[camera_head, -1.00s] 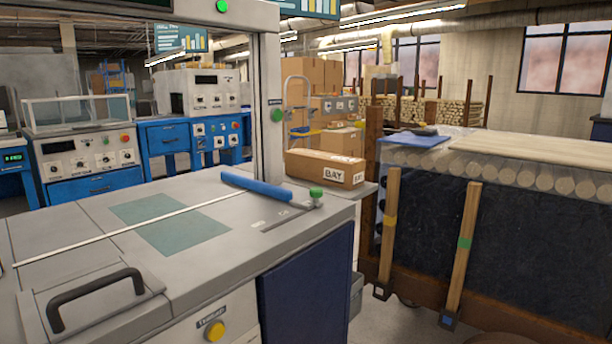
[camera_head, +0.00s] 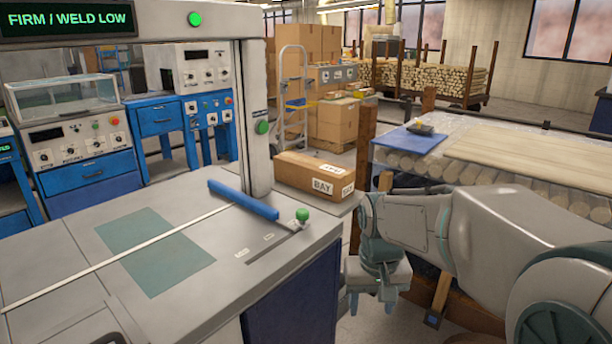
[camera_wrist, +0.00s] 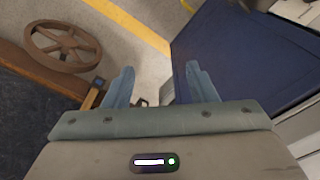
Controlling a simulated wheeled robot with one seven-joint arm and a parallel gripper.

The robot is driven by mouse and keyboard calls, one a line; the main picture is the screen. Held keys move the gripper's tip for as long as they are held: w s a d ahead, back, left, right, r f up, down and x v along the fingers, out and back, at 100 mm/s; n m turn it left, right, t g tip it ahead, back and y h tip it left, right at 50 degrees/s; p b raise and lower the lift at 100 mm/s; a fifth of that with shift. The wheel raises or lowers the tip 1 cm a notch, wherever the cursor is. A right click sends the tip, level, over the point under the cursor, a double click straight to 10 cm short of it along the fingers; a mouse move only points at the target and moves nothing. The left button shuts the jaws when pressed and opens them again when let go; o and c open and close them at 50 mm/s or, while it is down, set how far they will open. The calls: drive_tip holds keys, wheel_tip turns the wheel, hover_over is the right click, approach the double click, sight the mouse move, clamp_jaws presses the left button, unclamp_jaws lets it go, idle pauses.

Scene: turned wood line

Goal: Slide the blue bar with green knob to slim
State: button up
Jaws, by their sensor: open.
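The blue bar (camera_head: 243,199) lies on the grey machine top, near its back right. The green knob (camera_head: 302,214) stands upright on a small metal base near the right edge, beside a slot with small labels (camera_head: 255,246). The lettering on these labels is too small to read. My gripper (camera_head: 370,303) hangs to the right of the machine, below the height of its top and apart from the knob. In the wrist view my gripper (camera_wrist: 158,84) is open and empty, with its fingers pointing at the floor and the machine's dark blue side (camera_wrist: 225,50).
A cardboard box (camera_head: 310,176) lies just behind the machine top. A post (camera_head: 253,100) rises behind the bar, under a sign reading "FIRM / WELD LOW" (camera_head: 66,20). A log rack (camera_head: 480,160) stands at the right. The wrist view shows a rusty wheel (camera_wrist: 64,46).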

drive_tip(key=w+a+r+p, duration=0.4)
drive_tip(key=w+r+p, duration=0.2)
drive_tip(key=r+p, duration=0.15)
drive_tip(key=w+a+r+p, duration=0.3)
drive_tip(key=w+r+p, duration=0.3)
drive_tip(key=r+p, duration=0.15)
wheel_tip(320, 180, up, 7)
drive_tip(key=p, duration=1.1)
hover_over(302, 211)
drive_tip(key=shift+n+g, duration=0.4)
wheel_tip(302, 211, down, 13)
drive_tip(key=shift+r+p, duration=0.1)
drive_tip(key=shift+p, duration=0.45)
